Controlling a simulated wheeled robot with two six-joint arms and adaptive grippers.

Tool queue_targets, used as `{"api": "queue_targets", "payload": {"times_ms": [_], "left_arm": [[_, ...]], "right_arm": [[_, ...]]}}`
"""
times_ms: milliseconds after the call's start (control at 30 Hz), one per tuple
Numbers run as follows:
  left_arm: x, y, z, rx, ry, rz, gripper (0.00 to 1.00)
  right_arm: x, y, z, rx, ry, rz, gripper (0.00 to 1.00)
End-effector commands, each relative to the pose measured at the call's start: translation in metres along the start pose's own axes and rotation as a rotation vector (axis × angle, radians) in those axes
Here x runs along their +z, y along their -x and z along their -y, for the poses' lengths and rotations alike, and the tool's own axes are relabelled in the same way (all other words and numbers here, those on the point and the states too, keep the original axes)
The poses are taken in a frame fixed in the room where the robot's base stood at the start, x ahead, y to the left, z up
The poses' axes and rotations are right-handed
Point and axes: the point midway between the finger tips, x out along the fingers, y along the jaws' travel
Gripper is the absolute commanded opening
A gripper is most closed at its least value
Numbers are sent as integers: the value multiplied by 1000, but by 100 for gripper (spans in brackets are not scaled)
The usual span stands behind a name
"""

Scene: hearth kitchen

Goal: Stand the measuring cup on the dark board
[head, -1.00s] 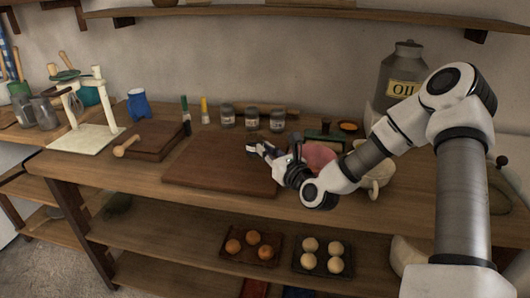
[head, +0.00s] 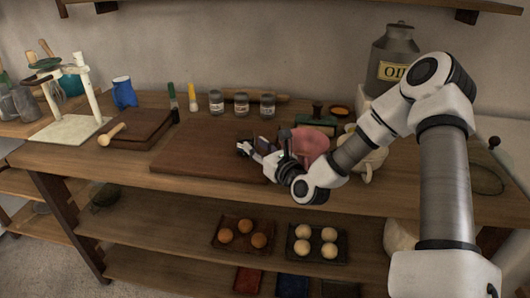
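The dark board (head: 190,157) lies flat on the wooden counter, left of my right gripper. My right gripper (head: 245,148) points left, with its fingertips over the board's right part. It is small and partly self-hidden, so I cannot tell whether its fingers are open or shut or hold something. A rounded pink vessel (head: 310,145) is just behind and right of the gripper, partly covered by my arm. I cannot make out for sure which thing is the measuring cup. My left gripper is out of view.
Several jars (head: 241,104) and a rolling pin stand behind the board. A smaller board (head: 140,128), a blue jug (head: 123,92) and a white stand (head: 70,128) are left. An oil can (head: 392,55) is back right. Trays of buns (head: 318,244) sit on the shelf below.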

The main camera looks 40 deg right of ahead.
Motion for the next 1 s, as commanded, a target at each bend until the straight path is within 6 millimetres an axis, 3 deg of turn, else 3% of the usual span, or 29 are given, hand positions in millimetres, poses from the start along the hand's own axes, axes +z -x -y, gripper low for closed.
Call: {"api": "queue_targets", "payload": {"times_ms": [367, 633, 800, 1000], "left_arm": [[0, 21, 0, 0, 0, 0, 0], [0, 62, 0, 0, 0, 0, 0], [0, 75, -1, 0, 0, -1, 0], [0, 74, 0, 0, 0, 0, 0]], "right_arm": [[5, 63, 0, -3, -12, 1, 38], [9, 102, 1, -1, -8, -4, 38], [5, 117, 0, -1, -3, -2, 38], [1, 120, 0, 0, 1, 0, 38]]}}
